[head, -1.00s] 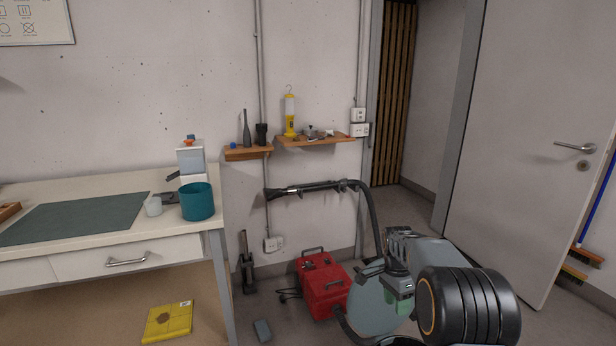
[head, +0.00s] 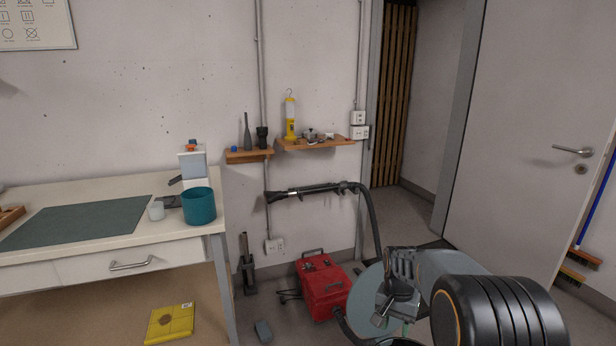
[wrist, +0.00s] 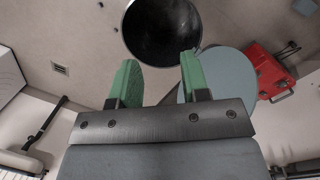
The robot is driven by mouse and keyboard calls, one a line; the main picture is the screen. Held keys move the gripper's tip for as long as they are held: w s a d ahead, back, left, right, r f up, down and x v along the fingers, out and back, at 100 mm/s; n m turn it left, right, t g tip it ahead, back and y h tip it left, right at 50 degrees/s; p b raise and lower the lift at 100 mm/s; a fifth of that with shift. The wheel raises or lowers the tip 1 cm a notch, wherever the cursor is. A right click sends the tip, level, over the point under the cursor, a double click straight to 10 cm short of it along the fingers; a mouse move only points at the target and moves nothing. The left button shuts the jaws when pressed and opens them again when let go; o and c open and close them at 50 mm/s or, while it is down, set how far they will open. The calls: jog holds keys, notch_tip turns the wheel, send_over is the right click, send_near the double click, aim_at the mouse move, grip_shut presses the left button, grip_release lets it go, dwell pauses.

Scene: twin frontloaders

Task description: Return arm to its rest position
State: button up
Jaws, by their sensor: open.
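My gripper (wrist: 158,78) shows in the wrist view with its two green fingers spread apart and nothing between them. Beyond the fingertips is the open mouth of a dark round container (wrist: 160,30). In the head view my gripper (head: 393,318) is at the lower right, folded in front of my arm and seen partly from behind. My arm's dark ribbed joint covers the lower right corner of that view.
A red machine (head: 323,287) with a hose stands on the floor left of my gripper. A grey door (head: 535,130) stands at the right.

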jog(key=s+a+r+n+t+p, duration=0.2)
jog(key=s+r+p, duration=0.5)
jog(key=r, duration=0.5)
jog(key=s+a+r+n+t+p, duration=0.3)
jog(key=s+r+p, duration=0.5)
jog(key=r, duration=0.5)
jog(key=shift+s+a+r+n, duration=0.15)
jog(key=shift+s+a+n, duration=0.05)
jog(key=shift+s+n, duration=0.75)
jog(key=shift+s+m, duration=0.2)
jog(key=shift+m, duration=0.05)
